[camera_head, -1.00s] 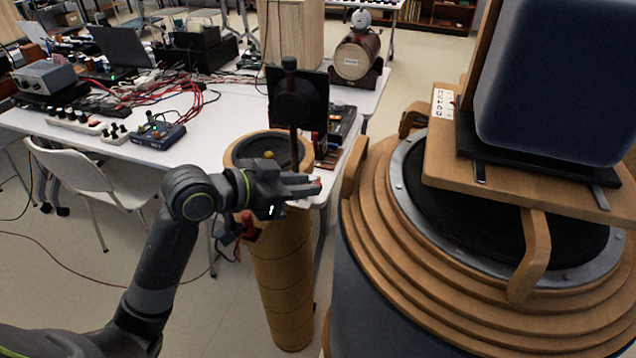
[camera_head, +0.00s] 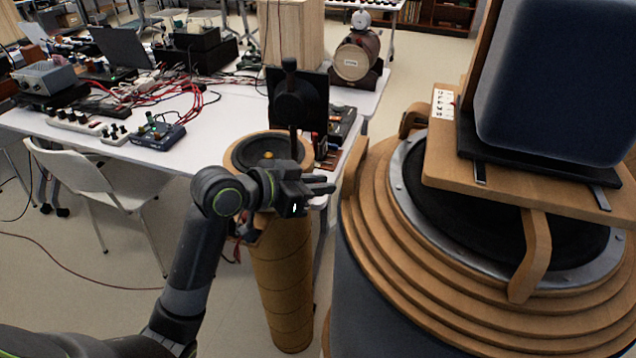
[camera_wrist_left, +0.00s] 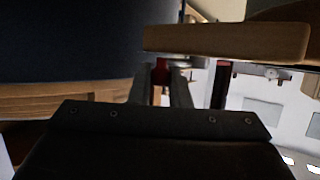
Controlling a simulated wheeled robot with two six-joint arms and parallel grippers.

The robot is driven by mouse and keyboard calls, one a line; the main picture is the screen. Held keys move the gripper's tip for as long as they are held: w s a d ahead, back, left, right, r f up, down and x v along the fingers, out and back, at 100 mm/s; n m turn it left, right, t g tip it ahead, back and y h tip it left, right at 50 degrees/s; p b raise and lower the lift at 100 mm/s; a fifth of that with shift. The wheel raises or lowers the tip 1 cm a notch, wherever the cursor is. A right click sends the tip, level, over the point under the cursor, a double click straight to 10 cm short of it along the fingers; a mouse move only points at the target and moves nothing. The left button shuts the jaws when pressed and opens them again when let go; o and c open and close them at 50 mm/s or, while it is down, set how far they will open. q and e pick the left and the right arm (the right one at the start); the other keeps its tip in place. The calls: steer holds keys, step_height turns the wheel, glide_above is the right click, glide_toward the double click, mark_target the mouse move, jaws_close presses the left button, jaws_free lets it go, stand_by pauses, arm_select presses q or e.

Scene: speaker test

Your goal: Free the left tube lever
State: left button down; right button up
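The left wooden tube (camera_head: 280,280) stands upright with a dark speaker cone (camera_head: 262,152) in its top. A dark upright lever (camera_head: 293,140) with a black knob rises in front of a black round disc. My left gripper (camera_head: 333,184) is at the tube's upper right side in the head view, pointing right, below the knob. Its two fingers show a narrow gap in the left wrist view (camera_wrist_left: 161,90), with nothing clearly held. A dark red upright piece (camera_wrist_left: 220,85) is right of the fingers there; I cannot tell whether it is the lever. My right gripper is out of view.
A large stepped wooden speaker (camera_head: 400,235) stands close on the right, with a wooden shelf and dark box above it. A wooden bar (camera_wrist_left: 225,42) crosses above the fingers in the wrist view. A white table (camera_head: 215,120) with electronics and a chair (camera_head: 95,180) are at left.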

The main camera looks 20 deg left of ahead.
arm_select(q)
steer(key=shift+s+a+m+g+h, duration=0.1)
steer(key=shift+a+m+g+h, duration=0.15)
steer(key=shift+m+g+h, duration=0.3)
steer(key=shift+s+a+m+g+h+b, duration=0.1)
steer(key=shift+m+g+h+b, duration=0.1)
steer(key=shift+m+g+h, duration=0.3)
steer(key=shift+s+a+m+g+h+b, duration=0.15)
steer(key=shift+m+g+h, duration=0.15)
steer(key=shift+m, duration=0.25)
steer(key=shift+w, duration=0.1)
steer(key=c, duration=1.7)
jaws_free()
